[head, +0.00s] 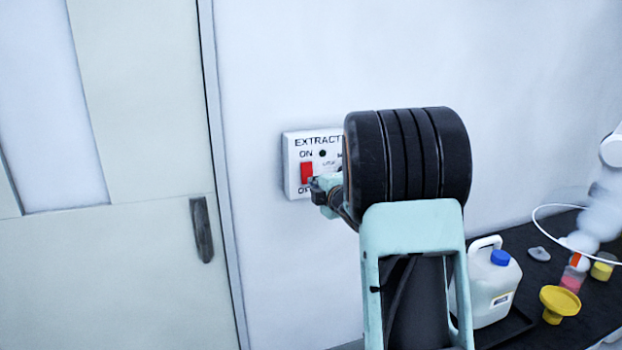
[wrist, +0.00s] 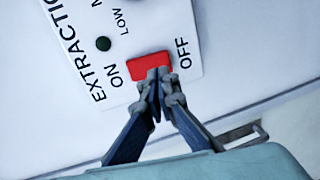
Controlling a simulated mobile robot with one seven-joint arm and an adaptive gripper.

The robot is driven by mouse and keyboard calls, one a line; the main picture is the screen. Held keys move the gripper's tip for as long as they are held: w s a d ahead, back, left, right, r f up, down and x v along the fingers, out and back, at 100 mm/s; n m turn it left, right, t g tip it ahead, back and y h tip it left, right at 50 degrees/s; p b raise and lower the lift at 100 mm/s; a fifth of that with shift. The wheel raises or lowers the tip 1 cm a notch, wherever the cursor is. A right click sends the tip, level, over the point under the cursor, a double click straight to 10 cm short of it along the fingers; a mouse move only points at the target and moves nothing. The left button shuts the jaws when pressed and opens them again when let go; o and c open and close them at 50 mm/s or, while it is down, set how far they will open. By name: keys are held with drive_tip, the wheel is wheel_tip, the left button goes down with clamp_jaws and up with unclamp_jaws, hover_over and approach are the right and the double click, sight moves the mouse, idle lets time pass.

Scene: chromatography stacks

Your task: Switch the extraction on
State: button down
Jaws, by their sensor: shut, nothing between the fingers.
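The extraction panel (head: 292,180) is a white box on the wall, marked EXTRACTION, with ON above and OFF below a red rocker switch (head: 307,173). In the wrist view the panel (wrist: 172,22) is turned sideways, with the red switch (wrist: 148,65) between ON and OFF. A dark round indicator (wrist: 103,43) sits near ON and looks unlit. My gripper (wrist: 157,88) is shut and empty, its fingertips at the switch's lower edge, nearer the OFF end. I cannot tell whether they touch it. In the head view my arm hides the panel's right part.
A door with a dark handle (head: 201,229) is left of the panel. On the dark bench (head: 540,255) at the lower right stand a white jug with a blue cap (head: 490,285), a yellow funnel (head: 558,302) and small containers. The wall around the panel is bare.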

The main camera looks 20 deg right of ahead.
sight(307, 173)
drive_tip(key=shift+w+f+p, duration=0.2)
drive_tip(key=shift+w, duration=0.65)
drive_tip(key=shift+w+f+p, duration=0.15)
drive_tip(key=shift+w+p, duration=0.05)
drive_tip(key=shift+w, duration=0.6)
drive_tip(key=f+b, duration=0.1)
drive_tip(key=b, duration=0.3)
drive_tip(key=shift+w+t+b, duration=0.25)
drive_tip(key=shift+t+b, duration=0.05)
drive_tip(key=shift+t, duration=0.1)
drive_tip(key=shift+w+b, duration=0.1)
drive_tip(key=shift+b, duration=0.95)
drive_tip(key=shift+r, duration=0.3)
drive_tip(key=shift+f, duration=0.1)
